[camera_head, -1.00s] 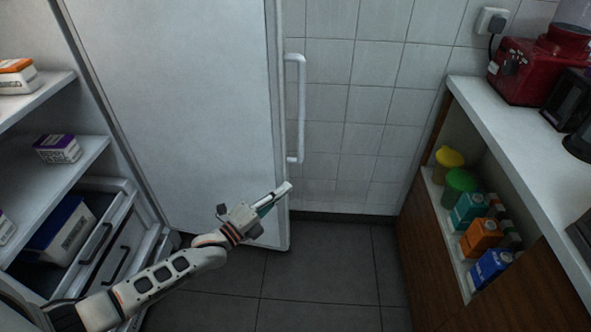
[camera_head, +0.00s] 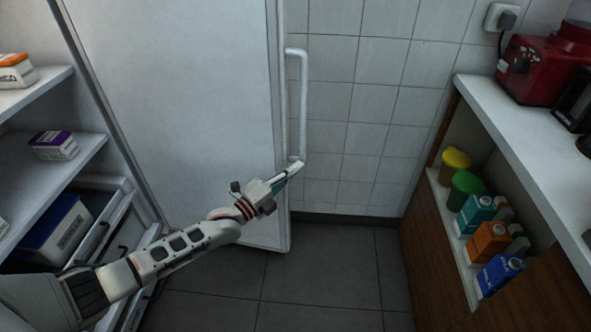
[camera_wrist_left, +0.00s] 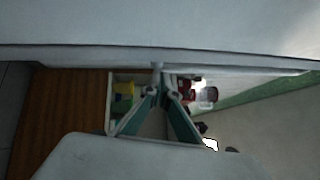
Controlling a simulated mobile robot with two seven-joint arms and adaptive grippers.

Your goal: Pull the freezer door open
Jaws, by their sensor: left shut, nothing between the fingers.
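The white freezer door (camera_head: 175,100) stands swung open, its flat inner side facing me in the head view. Its long white handle (camera_head: 303,105) runs upright along the door's right edge. My left gripper (camera_head: 297,166) is shut and empty, its fingertips at the handle's lower end by the door edge; I cannot tell if they touch it. In the left wrist view the closed fingers (camera_wrist_left: 157,92) point toward a pale edge (camera_wrist_left: 160,58), likely the door's. My right gripper is not in view.
Open freezer shelves (camera_head: 85,150) with boxes and drawers are at the left. A counter (camera_head: 510,130) stands at the right, with a red appliance (camera_head: 540,70) on top and cartons on a lower shelf. The grey tiled floor (camera_head: 325,265) between is clear.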

